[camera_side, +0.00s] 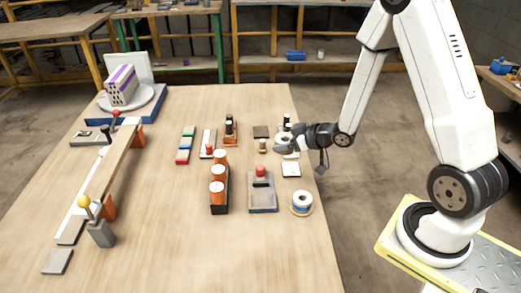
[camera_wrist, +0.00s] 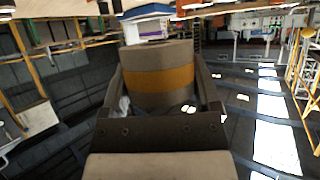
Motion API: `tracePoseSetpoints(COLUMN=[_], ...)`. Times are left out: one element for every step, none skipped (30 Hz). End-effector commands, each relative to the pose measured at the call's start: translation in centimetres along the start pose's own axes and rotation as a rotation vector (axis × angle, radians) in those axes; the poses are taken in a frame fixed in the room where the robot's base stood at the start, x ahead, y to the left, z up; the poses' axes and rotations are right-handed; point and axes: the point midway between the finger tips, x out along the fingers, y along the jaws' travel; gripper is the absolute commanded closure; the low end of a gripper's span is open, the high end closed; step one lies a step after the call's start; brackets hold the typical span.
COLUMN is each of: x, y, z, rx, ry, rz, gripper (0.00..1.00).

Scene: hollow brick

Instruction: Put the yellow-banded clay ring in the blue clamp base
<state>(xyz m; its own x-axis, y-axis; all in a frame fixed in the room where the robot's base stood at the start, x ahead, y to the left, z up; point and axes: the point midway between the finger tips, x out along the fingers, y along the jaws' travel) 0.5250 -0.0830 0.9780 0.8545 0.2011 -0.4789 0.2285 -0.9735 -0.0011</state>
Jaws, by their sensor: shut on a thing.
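The yellow-banded clay ring (camera_wrist: 160,78) is a grey-brown cylinder with an ochre band, held between the two fingers of my gripper (camera_wrist: 165,95) in the wrist view. In the side view my gripper (camera_side: 280,148) points left above the table's right edge, and the ring is too small there to make out clearly. A blue base (camera_side: 154,108) stands at the table's far left, with a round plate and a purple-banded hollow brick (camera_side: 121,86) on it. I cannot tell whether this is the clamp base. My gripper is well to the right of it.
A black rack of orange cylinders (camera_side: 218,190) and a grey plate with a red knob (camera_side: 262,192) stand mid-table. A long raised bar (camera_side: 95,190) runs along the left. The table's front middle is clear.

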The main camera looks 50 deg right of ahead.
Motion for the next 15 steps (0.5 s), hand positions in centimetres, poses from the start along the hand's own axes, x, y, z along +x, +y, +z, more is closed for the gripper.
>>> tracePoseSetpoints(x=[-0.2,-0.4,-0.6,-0.7,-0.9,-1.1,-1.3,-1.4,-1.6,-1.8,-1.9,-2.1,-2.2,-2.2,-2.3], y=[0.6,0.8,1.0,1.2,1.3,1.4,1.5,1.6,1.6,1.7,1.7,1.7,1.7,1.7,1.7], z=[1.1,1.6,2.3,2.8,3.3,3.9,4.3,4.7,5.2,5.5,5.8,6.1,6.3,6.4,6.6], rx=[-0.003,-0.009,-0.017,-0.024,-0.03,-0.037,-0.043,-0.048,-0.054,-0.058,-0.062,-0.067,-0.07,-0.073,-0.076], ry=[-0.003,-0.003,-0.003,-0.003,-0.002,-0.002,-0.002,-0.001,0.0,0.0,-0.001,-0.001,0.0,0.0,0.0], rz=[-0.013,-0.025,-0.039,-0.05,-0.061,-0.074,-0.084,-0.092,-0.103,-0.11,-0.116,-0.124,-0.128,-0.132,-0.137], gripper=[0.86,0.86,0.86,0.86,0.86,0.86,0.86,0.86,0.86,0.86,0.86,0.86,0.86,0.86,0.86])
